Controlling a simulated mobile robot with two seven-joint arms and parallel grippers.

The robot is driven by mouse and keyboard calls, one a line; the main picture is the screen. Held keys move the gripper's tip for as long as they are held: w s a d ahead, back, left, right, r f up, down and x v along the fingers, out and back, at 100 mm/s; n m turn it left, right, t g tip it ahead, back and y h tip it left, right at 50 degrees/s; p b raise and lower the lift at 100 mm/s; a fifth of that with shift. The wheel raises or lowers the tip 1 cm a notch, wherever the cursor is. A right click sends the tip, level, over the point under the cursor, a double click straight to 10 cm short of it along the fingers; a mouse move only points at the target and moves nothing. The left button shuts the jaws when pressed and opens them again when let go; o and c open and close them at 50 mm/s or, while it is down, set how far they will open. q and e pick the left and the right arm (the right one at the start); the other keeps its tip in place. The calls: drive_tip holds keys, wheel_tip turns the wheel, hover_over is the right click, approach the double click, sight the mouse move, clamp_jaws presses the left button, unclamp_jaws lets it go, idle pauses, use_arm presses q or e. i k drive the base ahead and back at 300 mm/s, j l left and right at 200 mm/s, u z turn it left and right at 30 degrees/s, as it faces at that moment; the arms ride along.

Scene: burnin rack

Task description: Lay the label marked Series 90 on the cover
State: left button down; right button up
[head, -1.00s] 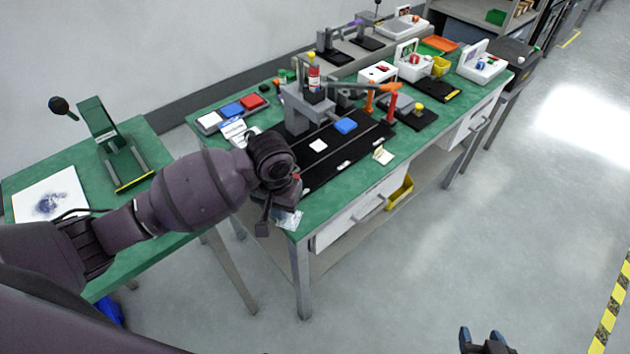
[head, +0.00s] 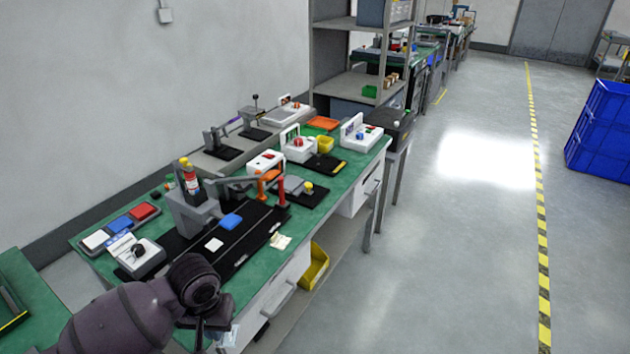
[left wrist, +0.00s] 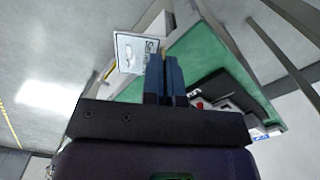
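My left gripper (left wrist: 164,82) has its two blue fingers close together in the left wrist view. A white label (left wrist: 136,53) with dark lettering is at the fingertips, its edge behind a finger; I cannot read its full marking. In the head view the pale label (head: 229,337) hangs below my left wrist at the near bench edge, and the fingertips are hidden. I cannot identify the cover with certainty. A small white square (head: 213,244) and a blue block (head: 231,221) lie on the black mat (head: 240,250). My right gripper is out of view.
The green bench (head: 338,185) carries white, blue and red pads (head: 120,224), a grey press-like fixture (head: 192,208), orange and red handles (head: 281,190) and several white devices. A pale yellow slip (head: 280,241) lies at the front edge.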

sight(291, 182)
drive_tip(key=i+l+z, duration=0.2)
drive_tip(key=l, duration=0.15)
drive_tip(key=i+l+z, duration=0.8)
drive_tip(key=i, duration=1.2)
drive_tip(key=i+u, duration=0.2)
drive_tip(key=u, duration=0.15)
drive_tip(key=i+u, duration=0.2)
drive_tip(key=u, duration=0.15)
drive_tip(key=i+l+u, duration=0.1)
drive_tip(key=u, duration=0.2)
drive_tip(key=i+u, duration=0.15)
drive_tip(key=u, duration=0.25)
drive_tip(key=i+u, duration=0.2)
drive_tip(key=u, duration=0.15)
drive_tip(key=i+u, duration=0.15)
drive_tip(key=u, duration=0.25)
